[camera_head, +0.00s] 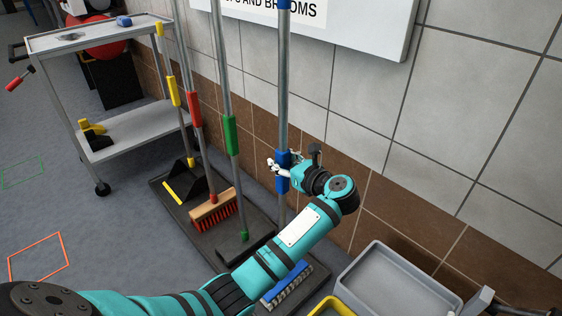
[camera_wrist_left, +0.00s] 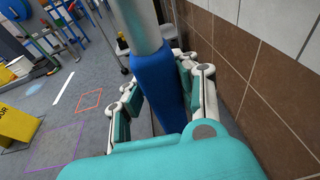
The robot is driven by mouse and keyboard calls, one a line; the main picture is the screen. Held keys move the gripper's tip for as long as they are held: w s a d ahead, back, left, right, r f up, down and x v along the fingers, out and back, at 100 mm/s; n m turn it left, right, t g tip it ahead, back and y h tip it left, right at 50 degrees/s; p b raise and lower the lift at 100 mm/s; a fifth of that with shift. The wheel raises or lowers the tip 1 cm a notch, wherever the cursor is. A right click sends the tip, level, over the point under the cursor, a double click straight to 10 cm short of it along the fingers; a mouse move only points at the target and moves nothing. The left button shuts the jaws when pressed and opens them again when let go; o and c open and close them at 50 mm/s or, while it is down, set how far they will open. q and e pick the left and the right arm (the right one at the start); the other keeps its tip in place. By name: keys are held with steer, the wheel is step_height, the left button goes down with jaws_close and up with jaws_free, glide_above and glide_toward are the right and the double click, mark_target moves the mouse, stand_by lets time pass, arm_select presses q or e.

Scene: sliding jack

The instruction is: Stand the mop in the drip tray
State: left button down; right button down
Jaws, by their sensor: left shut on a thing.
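The mop has a grey pole (camera_head: 283,75) with a blue grip (camera_head: 283,183), and stands close to upright near the tiled wall. A blue head with pale strands (camera_head: 288,284) shows low down, partly hidden by my left arm. My left gripper (camera_head: 278,170) is shut on the blue grip. In the left wrist view the gripper's fingers (camera_wrist_left: 165,95) lie on both sides of the blue grip (camera_wrist_left: 158,80). A black floor tray (camera_head: 170,205) lies under the poles, and a grey basin (camera_head: 352,275) is at lower right; I cannot tell which is the drip tray. My right gripper is not in view.
Broom poles with yellow, red and green grips (camera_head: 231,135) stand left of the mop. A red-bristled brush (camera_head: 213,208) rests on the black tray. A grey trolley (camera_head: 125,135) stands farther left. A yellow edge (camera_head: 330,306) shows beside the basin. Open floor lies at left.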

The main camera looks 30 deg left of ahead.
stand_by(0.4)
arm_select(q)
steer(key=c, duration=1)
jaws_free()
steer(key=shift+o, duration=0.3)
steer(key=shift+f, duration=0.1)
